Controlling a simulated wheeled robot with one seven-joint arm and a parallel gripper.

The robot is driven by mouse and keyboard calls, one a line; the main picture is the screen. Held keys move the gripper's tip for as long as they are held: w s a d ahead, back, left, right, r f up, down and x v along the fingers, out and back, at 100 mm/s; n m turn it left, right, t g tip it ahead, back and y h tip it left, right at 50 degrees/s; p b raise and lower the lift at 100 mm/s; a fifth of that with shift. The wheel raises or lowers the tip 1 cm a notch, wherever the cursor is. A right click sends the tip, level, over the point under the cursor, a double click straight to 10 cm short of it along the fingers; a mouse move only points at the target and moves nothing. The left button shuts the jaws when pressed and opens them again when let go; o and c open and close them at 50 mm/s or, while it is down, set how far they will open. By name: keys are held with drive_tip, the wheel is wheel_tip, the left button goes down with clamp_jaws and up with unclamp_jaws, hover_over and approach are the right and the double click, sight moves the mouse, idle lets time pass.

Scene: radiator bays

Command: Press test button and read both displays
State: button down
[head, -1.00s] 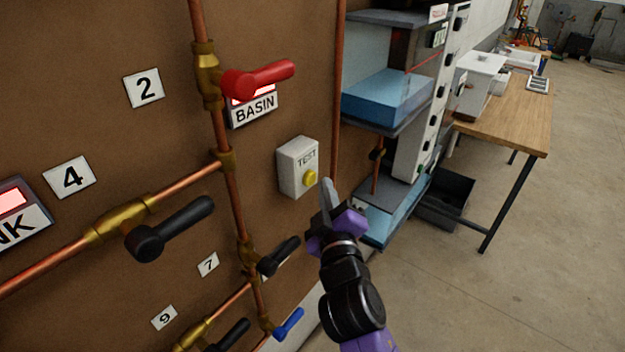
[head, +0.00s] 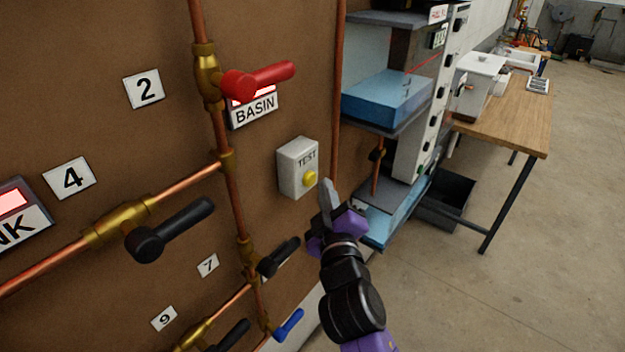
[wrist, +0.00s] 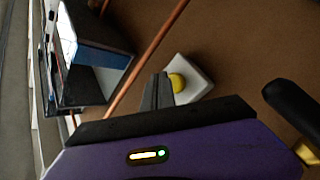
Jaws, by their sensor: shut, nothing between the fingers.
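The test box (head: 298,168) is a white box marked TEST with a yellow button (head: 309,178), fixed to the brown panel. It also shows in the wrist view (wrist: 196,78), with the yellow button (wrist: 177,82) beside my fingertips. My gripper (head: 326,188) is shut and empty, just right of and below the button; I cannot tell whether it touches. The BASIN display (head: 240,99) glows red, mostly hidden behind a red valve handle (head: 258,79). The other display (head: 14,200), with a label ending in NK, is cut off at the left edge. Neither reading is legible.
Copper pipes with a black lever (head: 170,230), a smaller black lever (head: 279,256) and a blue lever (head: 289,324) stick out from the panel. A rack with blue-filled tanks (head: 385,100) stands right of the panel. A wooden bench (head: 515,115) is further right, with open floor in front.

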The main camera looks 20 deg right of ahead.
drive_tip(key=shift+w+a, duration=0.15)
idle(0.7)
drive_tip(key=shift+w+a, duration=0.1)
drive_tip(key=shift+w, duration=0.1)
drive_tip(key=shift+w+a+b, duration=0.3)
drive_tip(key=shift+w+b, duration=0.1)
drive_tip(key=shift+b, duration=0.15)
idle(0.7)
idle(0.4)
drive_tip(key=shift+s+d+p, duration=0.4)
drive_tip(key=shift+s+d, duration=0.1)
drive_tip(key=shift+s, duration=0.25)
drive_tip(key=shift+d, duration=0.1)
drive_tip(key=s+d+p, duration=0.1)
drive_tip(key=s, duration=0.1)
drive_tip(key=s+d, duration=0.1)
drive_tip(key=s, duration=0.1)
drive_tip(key=shift+d+p, duration=0.4)
drive_tip(key=shift+r, duration=0.1)
idle(0.4)
